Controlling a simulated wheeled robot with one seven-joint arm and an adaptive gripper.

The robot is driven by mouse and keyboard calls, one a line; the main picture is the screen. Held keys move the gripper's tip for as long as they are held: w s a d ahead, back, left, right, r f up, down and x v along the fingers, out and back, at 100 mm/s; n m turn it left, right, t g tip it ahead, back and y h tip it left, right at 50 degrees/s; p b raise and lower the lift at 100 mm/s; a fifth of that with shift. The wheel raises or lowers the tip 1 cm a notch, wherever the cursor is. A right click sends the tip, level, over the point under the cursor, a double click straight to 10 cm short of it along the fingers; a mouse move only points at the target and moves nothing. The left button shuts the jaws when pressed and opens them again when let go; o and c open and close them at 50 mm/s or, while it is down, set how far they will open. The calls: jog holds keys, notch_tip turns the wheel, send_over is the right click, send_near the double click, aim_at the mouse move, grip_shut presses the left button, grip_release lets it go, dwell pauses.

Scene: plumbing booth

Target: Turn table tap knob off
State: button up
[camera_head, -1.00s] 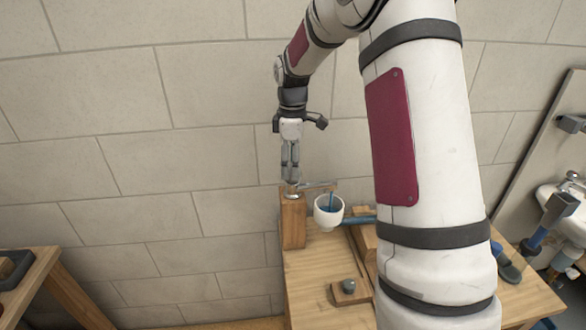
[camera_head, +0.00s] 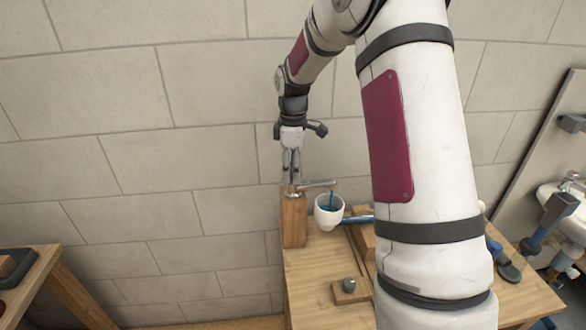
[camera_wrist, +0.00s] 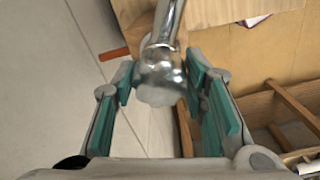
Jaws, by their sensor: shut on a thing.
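The table tap (camera_head: 318,185) is chrome and sits on top of an upright wooden post (camera_head: 294,222), its spout reaching right. Its rounded chrome knob (camera_wrist: 160,78) is between my teal finger pads in the wrist view. My gripper (camera_head: 291,182) points down and is shut on the knob; it also shows in the wrist view (camera_wrist: 162,80). A white cup (camera_head: 322,217) stands under the spout end, with a thin blue upright streak (camera_head: 331,199) at its mouth. The knob's exact angle is hard to tell.
The wooden table (camera_head: 315,272) holds a small block with a grey knob (camera_head: 349,286) and a blue pipe (camera_head: 358,219) beside the cup. A tiled wall is behind. A sink (camera_head: 573,200) is at right, another wooden table (camera_head: 30,278) at left.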

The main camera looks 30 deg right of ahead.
jog(key=m, duration=0.4)
jog(key=shift+b, duration=0.3)
jog(key=m, duration=0.4)
jog(key=shift+w+m+b, duration=0.1)
jog(key=shift+m+b, duration=0.3)
jog(key=m, duration=0.4)
jog(key=shift+b, duration=0.3)
jog(key=shift+m, duration=2.1)
jog(key=o, duration=1.2)
jog(key=shift+c, duration=0.2)
